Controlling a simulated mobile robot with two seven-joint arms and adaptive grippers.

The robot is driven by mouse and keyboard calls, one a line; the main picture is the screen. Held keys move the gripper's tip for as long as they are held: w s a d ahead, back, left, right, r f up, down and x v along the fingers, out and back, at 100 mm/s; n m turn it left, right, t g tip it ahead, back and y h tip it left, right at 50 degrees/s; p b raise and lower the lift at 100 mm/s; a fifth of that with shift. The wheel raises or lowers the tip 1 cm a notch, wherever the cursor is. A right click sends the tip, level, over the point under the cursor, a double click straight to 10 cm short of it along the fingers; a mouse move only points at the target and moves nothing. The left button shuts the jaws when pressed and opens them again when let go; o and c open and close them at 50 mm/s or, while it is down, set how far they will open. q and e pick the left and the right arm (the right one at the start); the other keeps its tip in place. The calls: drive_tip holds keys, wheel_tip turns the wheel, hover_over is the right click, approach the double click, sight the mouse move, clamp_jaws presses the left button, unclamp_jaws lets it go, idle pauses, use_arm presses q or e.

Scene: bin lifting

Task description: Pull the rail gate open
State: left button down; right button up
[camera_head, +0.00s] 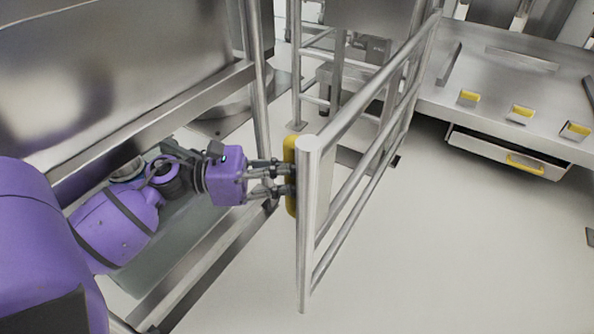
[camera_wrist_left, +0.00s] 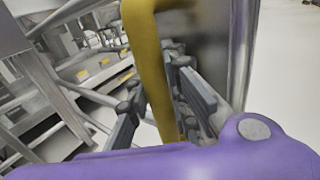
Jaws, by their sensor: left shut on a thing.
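The rail gate (camera_head: 308,225) is a grey metal frame of tubes that stands upright in the middle of the head view, its near post toward me and its rails running back. A yellow handle (camera_head: 290,150) is on the left side of its near post. My left gripper (camera_head: 284,180) reaches it from the left and is shut on the handle. In the left wrist view the yellow handle (camera_wrist_left: 150,65) passes between the fingers of my left gripper (camera_wrist_left: 158,108). The gripper partly hides the handle in the head view. My right gripper is not in view.
A large metal bin or tank (camera_head: 120,70) and its frame stand at the left, close to my left arm. A metal counter (camera_head: 490,85) with yellow-handled parts and a drawer (camera_head: 505,150) is at the back right. The pale floor (camera_head: 450,260) right of the gate is clear.

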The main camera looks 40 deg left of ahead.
use_arm(q)
drive_tip(key=shift+s+d+f+g, duration=0.2)
drive_tip(key=shift+s+d+g, duration=0.1)
drive_tip(key=shift+s, duration=0.1)
drive_tip(key=c, duration=1.6)
unclamp_jaws()
drive_tip(key=shift+s+a+r, duration=0.1)
drive_tip(key=shift+a+r, duration=0.05)
drive_tip(key=shift+w, duration=0.2)
